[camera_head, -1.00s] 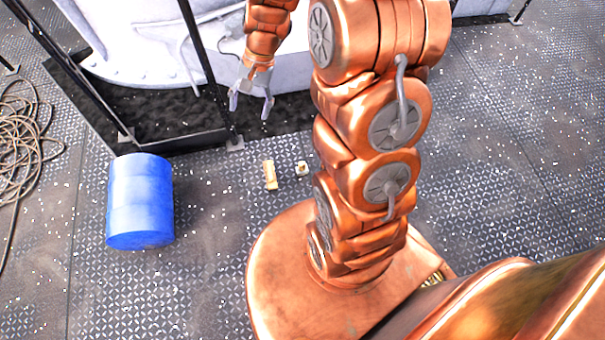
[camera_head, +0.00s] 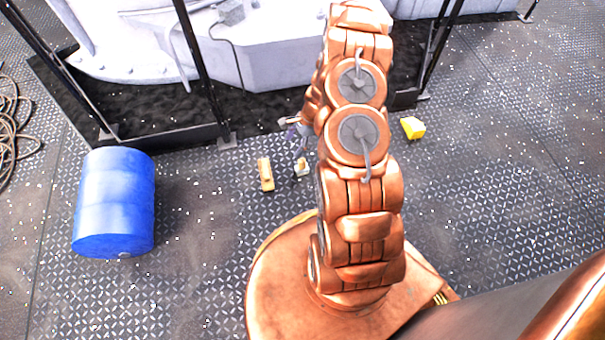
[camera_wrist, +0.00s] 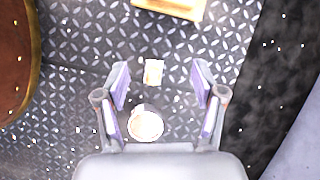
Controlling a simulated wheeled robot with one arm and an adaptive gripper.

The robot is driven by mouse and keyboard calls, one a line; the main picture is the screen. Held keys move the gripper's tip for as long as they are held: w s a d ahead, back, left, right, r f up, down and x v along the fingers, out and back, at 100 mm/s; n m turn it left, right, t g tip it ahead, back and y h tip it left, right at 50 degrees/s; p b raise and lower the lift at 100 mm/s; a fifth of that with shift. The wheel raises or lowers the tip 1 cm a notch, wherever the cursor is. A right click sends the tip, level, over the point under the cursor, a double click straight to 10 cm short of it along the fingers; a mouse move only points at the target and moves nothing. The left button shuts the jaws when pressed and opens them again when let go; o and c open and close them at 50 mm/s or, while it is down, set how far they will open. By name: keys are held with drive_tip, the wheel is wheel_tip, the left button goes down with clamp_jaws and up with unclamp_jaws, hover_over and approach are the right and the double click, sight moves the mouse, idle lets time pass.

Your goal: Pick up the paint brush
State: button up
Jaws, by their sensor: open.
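No plain brush shape shows, and I cannot tell which small piece is the paint brush. A small cream piece (camera_head: 302,168) lies on the deck in the head view. In the wrist view a small cream block (camera_wrist: 153,72) lies just beyond and between the fingertips. A round pale thing with a grey rim (camera_wrist: 146,123) shows between the fingers, nearer the palm. My gripper (camera_wrist: 160,80) is open, points down at the deck, and holds nothing that I can see. In the head view my gripper (camera_head: 301,150) is partly hidden by my arm, just above the small cream piece.
A longer wooden block (camera_head: 266,174) lies left of the small piece. A blue barrel (camera_head: 115,203) stands further left. A yellow block (camera_head: 412,128) lies right of my arm. A black-framed barrier (camera_head: 165,142) stands behind. Deck between barrel and wooden block is clear.

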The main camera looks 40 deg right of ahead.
sight(300, 169)
drive_tip(key=d+f, duration=0.1)
drive_tip(key=f, duration=0.2)
drive_tip(key=s+d+f+m+b, duration=0.1)
drive_tip(key=f, duration=0.3)
drive_tip(key=s+d+f+m+b, duration=0.1)
drive_tip(key=f, duration=0.2)
drive_tip(key=shift+s+d+f, duration=0.2)
drive_tip(key=shift+d+f, duration=0.1)
drive_tip(key=shift+w+a+f+h+b, duration=0.1)
drive_tip(key=shift+a+f+h+b, duration=0.1)
drive_tip(key=shift+f+b, duration=0.35)
drive_tip(key=shift+w+a+f+h+b, duration=0.1)
drive_tip(key=shift+a+f+b, duration=0.15)
drive_tip(key=shift+f, duration=0.45)
drive_tip(key=shift+w+b+x, duration=0.15)
drive_tip(key=shift+b+x, duration=0.7)
drive_tip(key=shift+x, duration=0.4)
drive_tip(key=shift+w+b+x, duration=0.1)
drive_tip(key=shift+b+x, duration=0.7)
drive_tip(key=shift+x, duration=0.45)
drive_tip(key=shift+d, duration=0.2)
drive_tip(key=c, duration=1.3)
drive_tip(key=shift+o, duration=0.2)
